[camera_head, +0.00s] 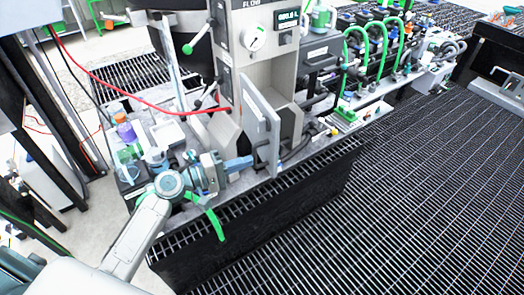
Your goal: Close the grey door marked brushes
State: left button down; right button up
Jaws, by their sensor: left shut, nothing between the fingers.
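A grey door (261,128) stands open on the front of the grey cabinet (274,78), seen at a slant with its panel jutting toward me. The marking on it is not legible from here. My left gripper (245,163) comes in from the left, low beside the door's lower left edge. Its blue fingers are shut and empty, with the tips at or very near the panel; I cannot tell whether they touch it. The inside of the compartment is mostly hidden behind the door. My right gripper is not in view.
A red hose (165,111) crosses to the cabinet. A gauge (253,38) sits above the door. Small bottles (126,130) stand at left. Green hoses (385,45) arch over equipment at right. Dark grating (420,190) at right is clear.

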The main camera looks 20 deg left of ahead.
aim_at(273, 153)
pick_arm(q)
jog(key=p+x, duration=0.1)
jog(key=x, duration=0.1)
jog(key=p+x, duration=0.1)
jog(key=x, duration=0.1)
jog(key=shift+w+d+r, duration=0.2)
jog(key=shift+w+d+f+p, duration=0.2)
jog(key=shift+w+d+p, duration=0.15)
jog(key=shift+d+p, duration=0.15)
jog(key=shift+w, duration=0.1)
